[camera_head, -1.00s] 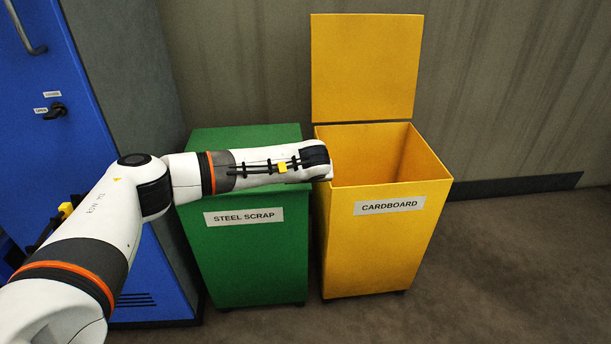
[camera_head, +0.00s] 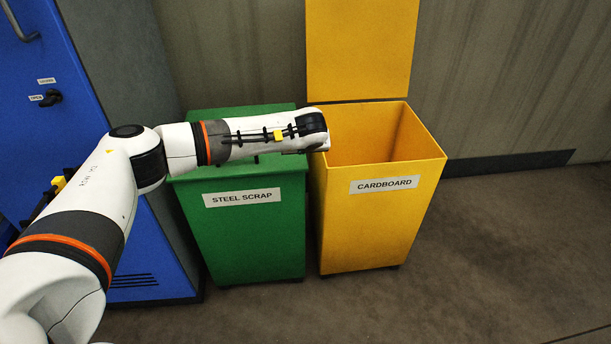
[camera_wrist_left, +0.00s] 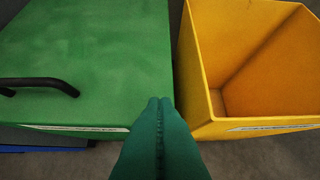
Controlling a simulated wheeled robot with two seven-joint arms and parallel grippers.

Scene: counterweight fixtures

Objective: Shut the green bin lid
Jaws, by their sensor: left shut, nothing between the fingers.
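The green bin (camera_head: 255,240) labelled STEEL SCRAP stands upright on the floor. Its green lid (camera_head: 240,117) lies flat over the top, with no gap that I can see; my left forearm hides part of it. The lid also fills the upper left of the left wrist view (camera_wrist_left: 90,45), with a black bar handle (camera_wrist_left: 40,82) near its front edge. My left gripper (camera_wrist_left: 160,104) is shut and empty, seen over the lid's front right corner, near the gap between the bins. I cannot tell whether it touches the lid. My right gripper is out of view.
The yellow CARDBOARD bin (camera_head: 375,220) stands close on the right, empty inside, its yellow lid (camera_head: 358,50) raised upright. A blue cabinet (camera_head: 60,90) stands on the left. A wall is behind the bins. The floor at right is clear.

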